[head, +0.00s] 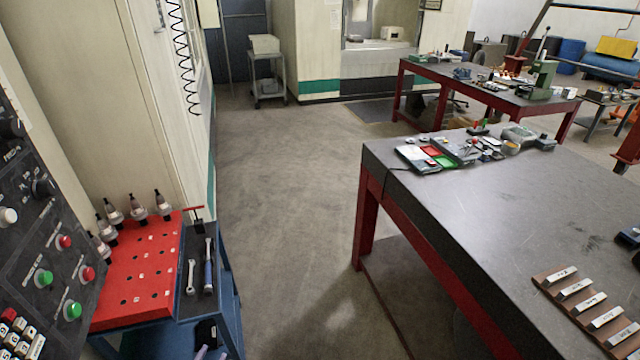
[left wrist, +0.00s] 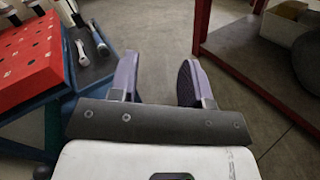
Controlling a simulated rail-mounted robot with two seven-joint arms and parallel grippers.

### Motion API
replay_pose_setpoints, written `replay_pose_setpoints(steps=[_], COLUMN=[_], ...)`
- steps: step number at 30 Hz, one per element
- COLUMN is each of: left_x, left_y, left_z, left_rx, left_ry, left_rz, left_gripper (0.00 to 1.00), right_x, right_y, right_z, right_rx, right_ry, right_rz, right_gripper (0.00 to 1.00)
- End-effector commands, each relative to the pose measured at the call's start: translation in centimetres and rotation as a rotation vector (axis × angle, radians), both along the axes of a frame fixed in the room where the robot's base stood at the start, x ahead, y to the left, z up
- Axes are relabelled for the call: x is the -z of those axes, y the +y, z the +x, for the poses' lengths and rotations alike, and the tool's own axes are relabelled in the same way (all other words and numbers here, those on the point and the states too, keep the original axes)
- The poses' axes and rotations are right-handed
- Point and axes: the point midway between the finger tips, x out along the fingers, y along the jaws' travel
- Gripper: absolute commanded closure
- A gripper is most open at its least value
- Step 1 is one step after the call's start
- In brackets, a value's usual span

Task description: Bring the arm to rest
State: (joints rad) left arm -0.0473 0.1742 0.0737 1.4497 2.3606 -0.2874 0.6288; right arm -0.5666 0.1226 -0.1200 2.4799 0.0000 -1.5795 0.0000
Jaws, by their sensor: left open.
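Most of the left arm is outside the head view. My right gripper is not in view.
The cart carries a red holed board (head: 150,285) with tool holders, and wrenches (head: 208,270) in a dark tray. A control panel (head: 40,220) stands at far left. Right is a grey-topped table (head: 480,230) with a brown labelled rack (head: 552,283). Floor (head: 285,215) between is clear.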

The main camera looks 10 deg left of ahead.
Motion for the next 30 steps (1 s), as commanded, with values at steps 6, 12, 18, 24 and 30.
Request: replay_pose_setpoints(steps=[6, 12, 18, 24, 30], left_x=[-4.9, -6.2, -5.1, -4.4, -5.5], left_y=[-6.9, -12.6, -14.0, -11.8, -9.2], left_z=[-1.3, -4.5, -8.3, -12.3, -15.8], left_rx=[0.353, 0.709, 1.047, 1.340, 1.469], left_ry=[-0.284, -0.516, -0.599, -0.473, -0.229], left_rz=[0.610, 1.210, 1.745, 2.169, 2.406], left_gripper=[0.56, 0.56, 0.56, 0.56, 0.56], right_x=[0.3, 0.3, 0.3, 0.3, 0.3], right_y=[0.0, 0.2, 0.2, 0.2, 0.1], right_z=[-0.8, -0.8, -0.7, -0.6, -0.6], right_rx=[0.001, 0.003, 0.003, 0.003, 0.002], right_ry=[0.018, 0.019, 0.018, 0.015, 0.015], right_rz=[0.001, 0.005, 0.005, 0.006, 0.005], right_gripper=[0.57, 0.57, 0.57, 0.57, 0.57])
